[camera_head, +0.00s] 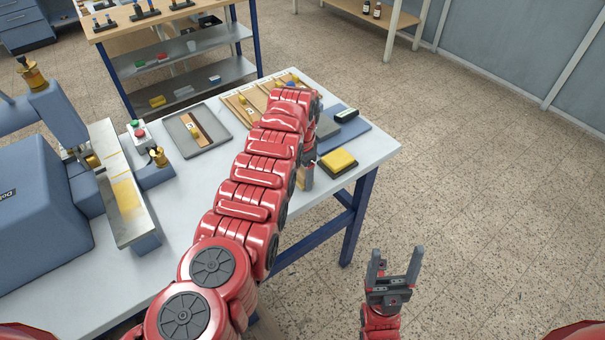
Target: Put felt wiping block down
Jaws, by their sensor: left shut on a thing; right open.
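My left gripper (308,172) is low over the right part of the white-topped bench, just left of a yellow pad in a black tray (338,161). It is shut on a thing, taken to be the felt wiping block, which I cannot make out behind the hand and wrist. A dark block with a pale marking (346,115) is by the blue mat (351,132), right of the wrist; whether it touches the mat is unclear. My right gripper (394,262) is open and empty, over the floor in front of the bench.
A blue stamping press with a metal plate (125,190) stands at the left of the bench (205,172). A grey tray (190,130) with a brown strip and a wooden board (246,105) lie behind my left arm. Shelves (180,55) stand beyond. The floor at right is clear.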

